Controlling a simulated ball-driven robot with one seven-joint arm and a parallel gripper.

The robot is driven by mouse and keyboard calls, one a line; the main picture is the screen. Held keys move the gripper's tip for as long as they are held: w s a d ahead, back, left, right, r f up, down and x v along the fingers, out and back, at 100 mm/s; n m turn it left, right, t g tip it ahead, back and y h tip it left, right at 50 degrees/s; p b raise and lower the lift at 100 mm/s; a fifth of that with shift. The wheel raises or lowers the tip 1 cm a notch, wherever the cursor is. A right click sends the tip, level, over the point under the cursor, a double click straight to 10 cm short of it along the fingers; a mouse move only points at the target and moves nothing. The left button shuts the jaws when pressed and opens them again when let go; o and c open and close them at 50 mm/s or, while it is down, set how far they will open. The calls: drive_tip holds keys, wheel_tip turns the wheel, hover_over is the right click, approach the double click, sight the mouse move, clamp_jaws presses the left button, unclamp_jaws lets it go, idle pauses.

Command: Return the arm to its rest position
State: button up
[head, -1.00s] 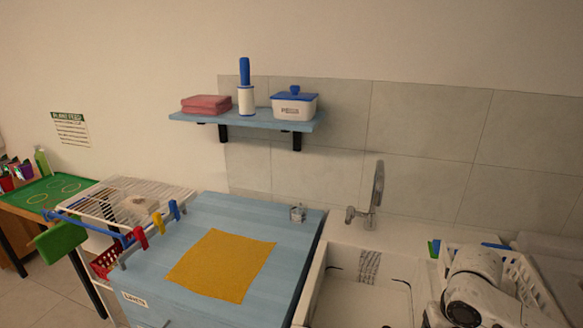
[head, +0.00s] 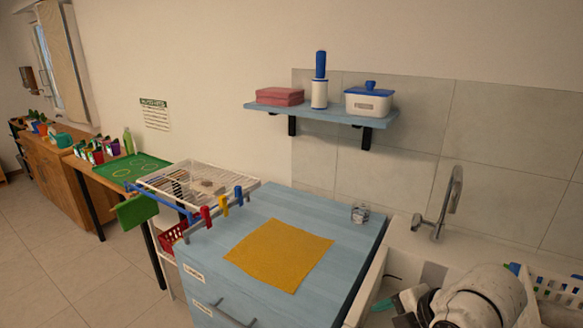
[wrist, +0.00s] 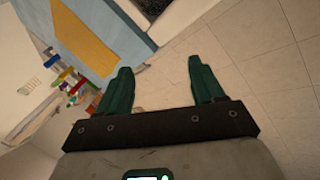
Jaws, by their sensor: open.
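My arm (head: 480,298) shows at the bottom right of the head view, in front of the sink, with its links folded close to the camera. My gripper (wrist: 160,82) shows in the wrist view with its two dark green fingers spread apart. Nothing is between the fingers, and tiled floor lies beyond them. In the head view the gripper's fingertips are not clearly visible.
The sink has a tap (head: 450,203). A wall shelf (head: 325,113) hangs above. Open floor (head: 70,260) lies left.

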drive_tip(key=s+a+f+m+b, duration=0.3)
drive_tip(key=s+a+f+m, duration=0.1)
drive_tip(key=s+f+m, duration=0.85)
drive_tip(key=s+d+f+m+g+h+b, duration=0.1)
drive_tip(key=s+d+f+m+g+h, duration=0.1)
drive_tip(key=s+d+f+m, duration=0.3)
drive_tip(key=s+d+f+m+g+h+b, duration=0.1)
drive_tip(key=s+d+f+m, duration=0.3)
drive_tip(key=s, duration=0.9)
wheel_tip(320, 180, down, 3)
drive_tip(key=shift+d+f+m+g+h+b, duration=0.1)
drive_tip(key=shift+d+m+g+h+b, duration=0.25)
drive_tip(key=shift+d+g+h, duration=0.45)
